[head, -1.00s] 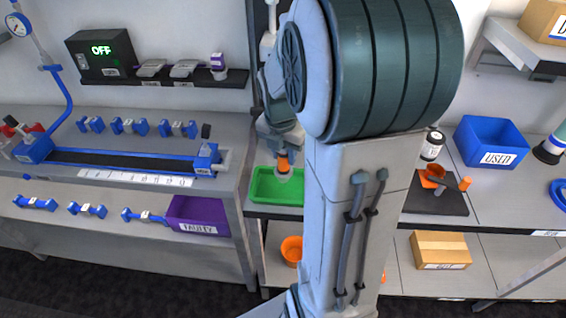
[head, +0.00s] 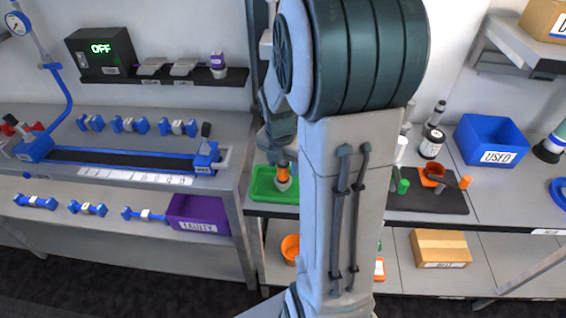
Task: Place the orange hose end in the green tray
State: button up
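The green tray (head: 262,193) sits on the middle grey bench, just left of my big arm link in the head view. The orange hose end (head: 283,174), with a pale lower part, is upright at the tray's right side. My gripper (head: 283,163) points down directly over the hose end and appears shut on its top. The fingertips are small and partly hidden. I cannot tell whether the hose end touches the tray floor. My arm hides the tray's right end.
A purple FAULTY bin (head: 197,213) stands left of the tray. To the right are a dark mat (head: 430,202) with orange and green fittings, a black-and-white bottle (head: 432,146) and a blue USED bin (head: 490,140). An orange bowl (head: 290,248) is on the shelf below.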

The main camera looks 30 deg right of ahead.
aim_at(280, 184)
jog(key=r, duration=0.7)
jog(key=a+r, duration=0.1)
jog(key=r, duration=0.3)
jog(key=shift+s+r, duration=0.25)
jog(key=shift+s, duration=0.15)
jog(key=shift+a+r, duration=0.1)
jog(key=shift+r, duration=0.15)
jog(key=s+a+m+t, duration=0.1)
jog(key=s+a+m, duration=0.4)
jog(key=m, duration=0.7)
jog(key=s+a+f+m+t+y, duration=0.1)
jog(key=s+a+m, duration=0.5)
jog(key=m, duration=0.6)
jog(key=shift+s+m, duration=0.4)
jog(key=shift+s, duration=0.1)
